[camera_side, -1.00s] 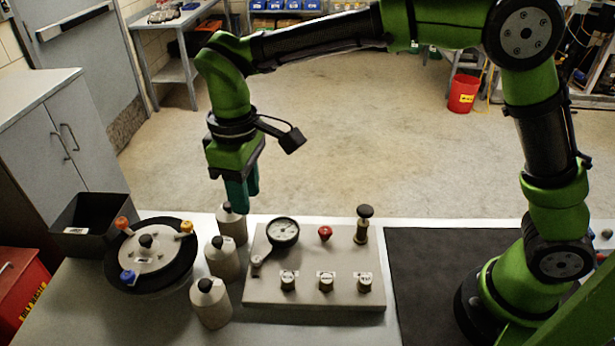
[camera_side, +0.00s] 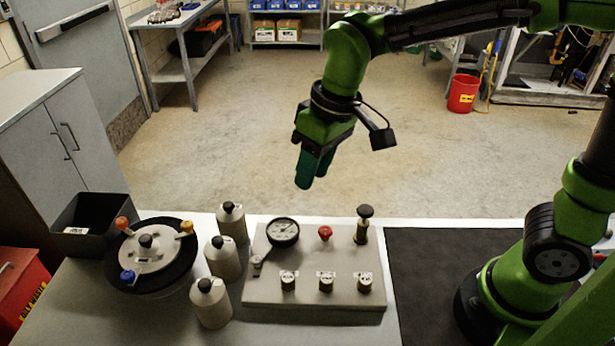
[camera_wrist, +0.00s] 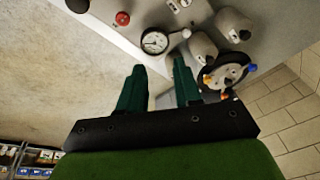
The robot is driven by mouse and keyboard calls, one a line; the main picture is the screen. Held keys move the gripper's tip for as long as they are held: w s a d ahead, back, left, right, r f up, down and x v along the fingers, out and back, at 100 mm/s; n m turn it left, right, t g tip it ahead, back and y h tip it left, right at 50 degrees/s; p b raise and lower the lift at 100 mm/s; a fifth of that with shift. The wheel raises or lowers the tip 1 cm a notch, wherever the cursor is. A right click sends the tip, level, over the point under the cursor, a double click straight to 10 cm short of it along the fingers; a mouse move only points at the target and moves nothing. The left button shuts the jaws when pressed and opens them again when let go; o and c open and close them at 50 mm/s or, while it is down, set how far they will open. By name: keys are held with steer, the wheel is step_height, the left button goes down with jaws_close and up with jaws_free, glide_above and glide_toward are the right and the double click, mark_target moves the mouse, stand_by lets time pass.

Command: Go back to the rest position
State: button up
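My gripper (camera_side: 313,168) is in the air behind the table's back edge, well above and behind the panel in the side view. In the wrist view its two teal fingers (camera_wrist: 158,88) stand apart with nothing between them. The beige panel (camera_side: 310,260) carries a round gauge (camera_side: 283,232), a red button (camera_side: 325,233), a black-topped plunger (camera_side: 363,224) and a row of 3 knobs. The gauge also shows in the wrist view (camera_wrist: 154,42). No held object shows.
Three bottles with black caps, at back (camera_side: 232,222), middle (camera_side: 221,259) and front (camera_side: 211,303), stand left of the panel. Left of them are a round carousel (camera_side: 148,252) with coloured knobs and a black bin (camera_side: 88,222). A dark mat (camera_side: 445,270) lies right.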

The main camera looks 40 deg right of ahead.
steer(key=s+d+r+m+t, duration=0.3)
steer(key=s+d+m+t, duration=0.2)
steer(key=s+d, duration=0.4)
steer(key=d+m, duration=0.1)
steer(key=d, duration=0.2)
steer(key=shift+s+d, duration=0.25)
steer(key=shift+d, duration=0.15)
steer(key=shift+a, duration=0.1)
